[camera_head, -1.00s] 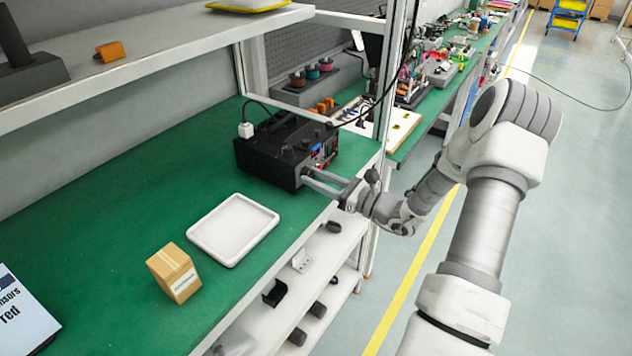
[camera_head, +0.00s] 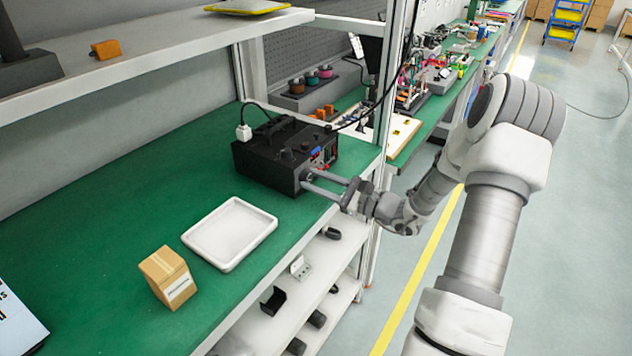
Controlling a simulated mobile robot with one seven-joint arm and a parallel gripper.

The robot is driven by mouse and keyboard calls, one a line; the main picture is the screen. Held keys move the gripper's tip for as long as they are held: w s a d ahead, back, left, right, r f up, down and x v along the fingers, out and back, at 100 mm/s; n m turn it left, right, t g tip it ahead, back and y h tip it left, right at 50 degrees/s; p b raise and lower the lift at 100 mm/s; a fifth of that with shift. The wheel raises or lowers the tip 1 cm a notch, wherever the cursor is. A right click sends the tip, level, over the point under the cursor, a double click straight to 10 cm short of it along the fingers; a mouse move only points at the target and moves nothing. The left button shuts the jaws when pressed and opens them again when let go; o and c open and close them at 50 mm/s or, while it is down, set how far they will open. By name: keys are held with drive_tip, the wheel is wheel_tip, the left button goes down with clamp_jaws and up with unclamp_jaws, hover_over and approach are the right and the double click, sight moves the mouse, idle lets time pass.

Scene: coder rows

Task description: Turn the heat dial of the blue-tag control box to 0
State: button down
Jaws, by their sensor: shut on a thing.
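The black control box (camera_head: 268,160) stands on the green bench near its front edge, below the shelf. A small blue tag (camera_head: 315,152) shows on its front face, near a few red parts. My gripper (camera_head: 306,181) reaches in from the right. Its two fingertips are at the lower front corner of the box, shut on what appears to be the dial. The fingers hide most of the dial, and its pointer and scale are too small to read.
A white tray (camera_head: 190,238) and a cardboard box (camera_head: 160,270) lie on the bench left of my gripper. A white post (camera_head: 390,75) rises close behind my gripper. A white plug and cable (camera_head: 243,132) stand at the box's back. A lower shelf (camera_head: 345,240) is beneath.

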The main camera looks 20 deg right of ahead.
drive_tip(key=c, duration=0.8)
unclamp_jaws()
drive_tip(key=v, duration=1.7)
drive_tip(key=shift+s+d+f+p, duration=0.1)
drive_tip(key=shift+s+p, duration=0.2)
drive_tip(key=shift+p, duration=0.1)
